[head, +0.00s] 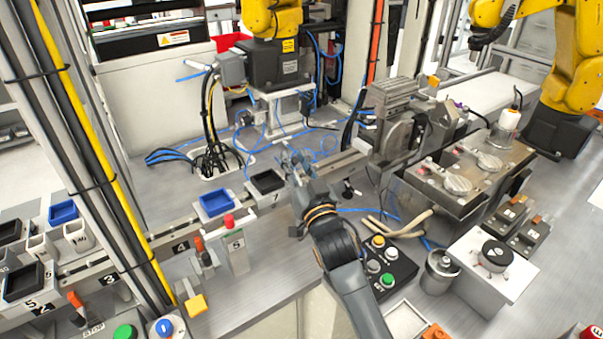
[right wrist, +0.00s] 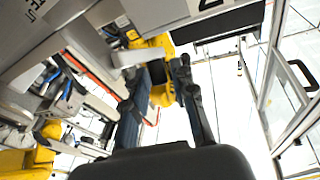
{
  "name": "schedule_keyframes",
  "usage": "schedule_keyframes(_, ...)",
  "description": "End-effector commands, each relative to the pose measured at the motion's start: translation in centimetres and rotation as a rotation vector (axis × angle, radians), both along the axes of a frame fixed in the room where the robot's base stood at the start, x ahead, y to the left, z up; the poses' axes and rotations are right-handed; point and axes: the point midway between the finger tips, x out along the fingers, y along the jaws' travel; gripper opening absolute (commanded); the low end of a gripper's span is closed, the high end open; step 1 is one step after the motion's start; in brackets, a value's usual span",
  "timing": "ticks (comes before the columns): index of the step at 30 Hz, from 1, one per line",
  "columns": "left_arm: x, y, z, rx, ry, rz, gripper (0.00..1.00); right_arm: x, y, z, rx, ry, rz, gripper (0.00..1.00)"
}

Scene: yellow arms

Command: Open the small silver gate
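My right gripper (head: 290,160) is over the middle of the silver conveyor rail, just right of a black tray (head: 267,182). The right wrist view shows its two dark fingers (right wrist: 158,75) spread apart with nothing between them. A silver metal bar (head: 343,165) lies along the rail just right of the gripper, partly behind it. I cannot tell for sure whether this bar is the small silver gate, or whether the gripper touches it. In the right wrist view a pale metal piece (right wrist: 135,55) shows close to the fingertips. My left gripper is not in view.
A blue tray (head: 215,203) sits on the rail to the left. A red-topped post (head: 232,235) and a button box (head: 380,262) stand in front. A grey machine (head: 398,118) stands right of the gripper. A yellow robot arm (head: 272,18) stands behind.

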Motion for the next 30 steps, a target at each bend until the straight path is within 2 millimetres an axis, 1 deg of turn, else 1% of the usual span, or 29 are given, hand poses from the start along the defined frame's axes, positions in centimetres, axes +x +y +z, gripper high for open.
schedule_keyframes(5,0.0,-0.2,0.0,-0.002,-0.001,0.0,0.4,-2.4,-1.0,-0.7,-0.002,0.001,0.0,0.26)
schedule_keyframes(9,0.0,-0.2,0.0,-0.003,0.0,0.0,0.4,-5.3,-2.1,-1.4,0.0,0.003,0.001,0.26)
schedule_keyframes(15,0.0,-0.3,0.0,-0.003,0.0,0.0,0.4,-8.7,-3.4,-2.1,-0.001,0.002,0.0,0.26)
schedule_keyframes(18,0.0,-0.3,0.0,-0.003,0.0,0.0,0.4,-9.8,-3.9,-2.3,-0.001,0.001,0.001,0.26)
schedule_keyframes(21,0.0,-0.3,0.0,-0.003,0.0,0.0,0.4,-10.4,-4.1,-2.4,0.0,0.0,0.001,0.26)
schedule_keyframes(30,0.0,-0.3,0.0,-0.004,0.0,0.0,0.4,-10.6,-4.2,-2.4,0.0,-0.001,0.001,0.26)
